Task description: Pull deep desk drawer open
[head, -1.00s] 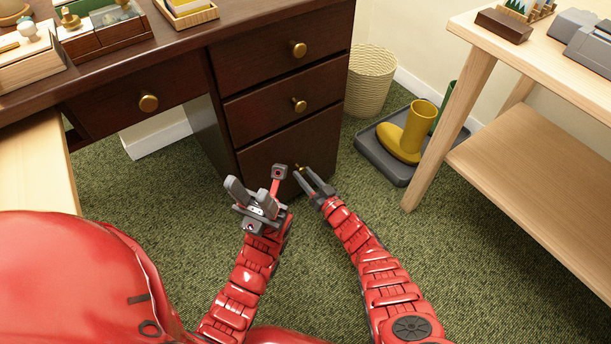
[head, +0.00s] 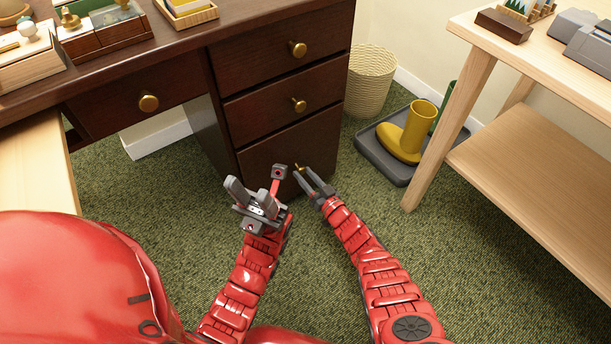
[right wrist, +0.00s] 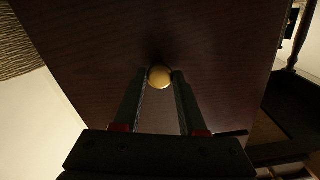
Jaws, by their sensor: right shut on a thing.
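The dark wood desk has a stack of drawers on its right side, and the deep drawer (head: 313,147) is the lowest one. Its front looks flush with the desk. In the right wrist view its brass knob (right wrist: 159,76) sits between the two fingertips. My right gripper (head: 299,172) is at the deep drawer's front, shut on the knob, which is mostly hidden by the fingers in the head view. My left gripper (head: 235,191) is in front of the drawer's left part, with its fingers apart and nothing seen between them.
A light wood table (head: 475,90) stands at the right. A grey boot tray (head: 375,155) with a yellow boot (head: 408,135) and a woven basket (head: 371,80) are behind, to the right of the desk. Green carpet (head: 480,270) is clear in front.

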